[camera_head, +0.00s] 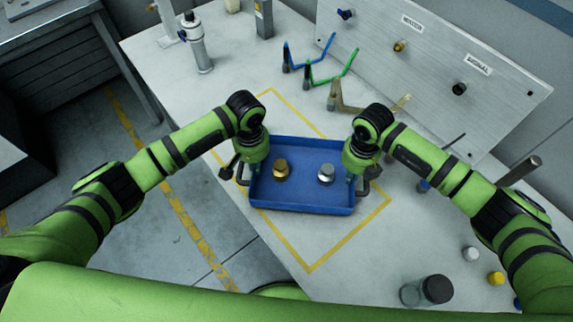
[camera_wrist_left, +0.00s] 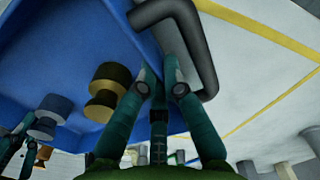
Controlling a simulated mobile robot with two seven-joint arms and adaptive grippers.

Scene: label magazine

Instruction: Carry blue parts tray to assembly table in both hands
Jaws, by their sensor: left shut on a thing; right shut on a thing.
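The blue parts tray (camera_head: 302,208) is over the white assembly table (camera_head: 238,93), within a yellow outlined area. A brass part (camera_head: 281,171) and a silver part (camera_head: 326,173) stand upright inside it. My left gripper (camera_head: 246,171) is shut at the tray's left side, by its dark handle; the left wrist view shows the fingers (camera_wrist_left: 160,88) beside the bent handle (camera_wrist_left: 198,38) and the blue wall. My right gripper (camera_head: 355,178) is shut at the right side, by the other handle (camera_head: 372,180). I cannot tell whether the tray touches the table.
Behind the tray are blue, green and tan bent rods (camera_head: 328,77) and an upright panel (camera_head: 440,60) with knobs. A dark-capped jar (camera_head: 437,290) and small white and yellow caps (camera_head: 495,278) stand at the front right. Open table lies left of the tray.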

